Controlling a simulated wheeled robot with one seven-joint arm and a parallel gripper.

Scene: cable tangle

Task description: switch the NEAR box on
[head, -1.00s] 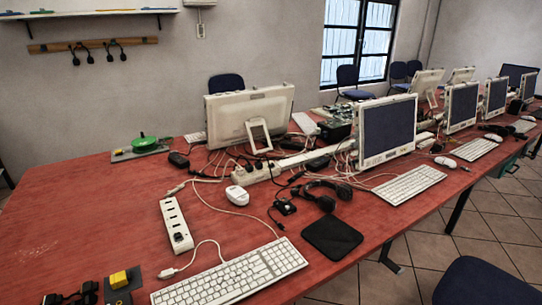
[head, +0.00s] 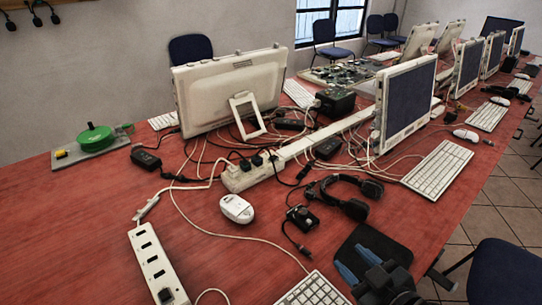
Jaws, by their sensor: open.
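No thing in view is readably marked as the NEAR box. A white socket strip (head: 150,254) lies at the lower left, with a black part at its near end. A second white strip (head: 248,174) lies farther back, with black plugs in it. A small black box with a round top (head: 301,217) sits right of the mouse, on a cable. My gripper (head: 357,264) shows at the bottom right with blue fingertips apart. It is open and empty, over or near the black mouse pad (head: 372,240), which it partly hides. Its height above the table is unclear.
A white mouse (head: 237,208), headphones (head: 352,196), keyboards (head: 438,169) and tangled cables crowd the middle. Monitors (head: 229,88) stand behind. A plate at the far left holds a green round thing (head: 94,138). The red table (head: 60,235) is bare at left.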

